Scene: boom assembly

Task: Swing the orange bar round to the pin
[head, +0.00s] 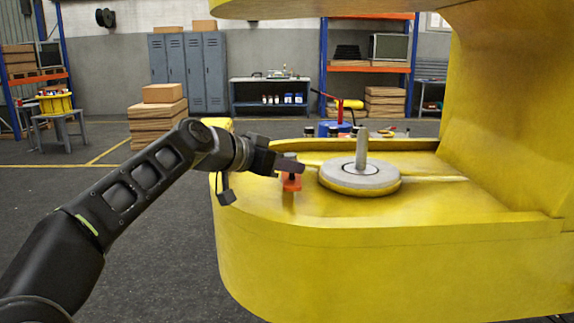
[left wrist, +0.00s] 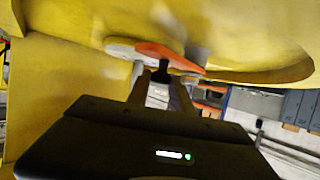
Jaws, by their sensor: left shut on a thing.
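The orange bar (head: 291,183) shows as a small orange block at the left of the yellow platform, seen nearly end-on. In the left wrist view the orange bar (left wrist: 168,54) is longer, with a dark piece at its side between my fingers. My left gripper (head: 290,166) is shut on the orange bar at that piece; the fingers also show in the left wrist view (left wrist: 162,78). The grey pin (head: 362,150) stands upright on a round grey disc (head: 378,184), to the right of the gripper and apart from it. My right gripper is not in view.
The yellow machine (head: 400,255) has a raised rim behind the disc and a thick column at right, with an overhang above. Open floor lies at left. Lockers, shelves and stacked boxes (head: 158,115) stand far back.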

